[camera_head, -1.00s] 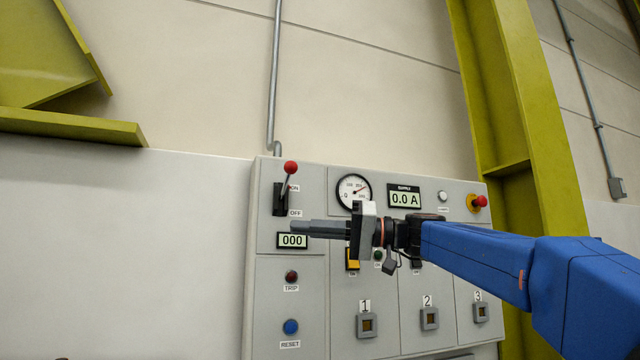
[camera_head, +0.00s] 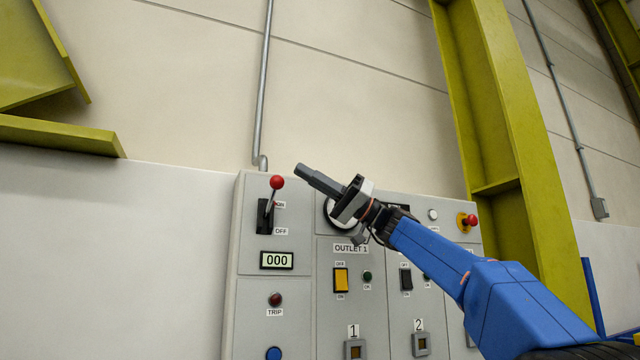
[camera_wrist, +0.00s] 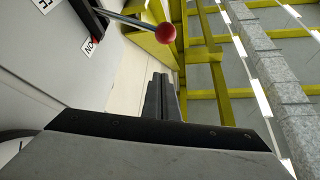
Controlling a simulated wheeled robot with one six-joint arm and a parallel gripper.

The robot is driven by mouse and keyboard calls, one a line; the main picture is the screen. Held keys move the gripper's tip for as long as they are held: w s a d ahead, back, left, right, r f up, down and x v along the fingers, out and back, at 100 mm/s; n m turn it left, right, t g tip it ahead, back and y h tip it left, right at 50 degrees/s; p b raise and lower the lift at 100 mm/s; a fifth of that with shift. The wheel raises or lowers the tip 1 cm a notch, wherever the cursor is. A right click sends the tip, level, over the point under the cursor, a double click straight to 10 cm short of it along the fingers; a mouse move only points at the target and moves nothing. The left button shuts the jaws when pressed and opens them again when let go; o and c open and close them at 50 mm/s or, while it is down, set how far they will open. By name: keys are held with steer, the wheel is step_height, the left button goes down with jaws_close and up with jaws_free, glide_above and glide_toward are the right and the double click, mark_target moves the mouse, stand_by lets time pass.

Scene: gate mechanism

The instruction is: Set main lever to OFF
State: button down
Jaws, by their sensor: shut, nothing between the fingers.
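The main lever has a red ball knob (camera_head: 277,182) on a metal rod that comes out of a black slotted plate (camera_head: 264,217). The rod is tilted up, with the knob above the ON label (camera_head: 280,204); the OFF label (camera_head: 281,231) sits lower. In the wrist view the red knob (camera_wrist: 165,33) shows beyond the fingertips, apart from them. My gripper (camera_head: 303,169) is shut and empty. In the head view it appears just right of and slightly above the knob, pointing up-left. In the wrist view its closed fingers (camera_wrist: 162,97) are seen together.
The grey panel carries a 000 display (camera_head: 277,260), a red TRIP lamp (camera_head: 275,299), a blue button (camera_head: 274,353), a yellow switch (camera_head: 341,280) and a red emergency knob (camera_head: 471,220). My arm covers most of the gauge. A yellow-green beam (camera_head: 500,120) stands at the right.

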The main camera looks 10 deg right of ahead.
mark_target(272, 196)
steer(key=shift+s+a+f, duration=0.3)
steer(key=shift+a, duration=0.4)
steer(key=shift+s+a+f, duration=0.25)
steer(key=shift+s+a, duration=0.05)
steer(key=shift+a, duration=0.35)
steer(key=shift+s+a+f, duration=0.3)
steer(key=shift+a, duration=0.4)
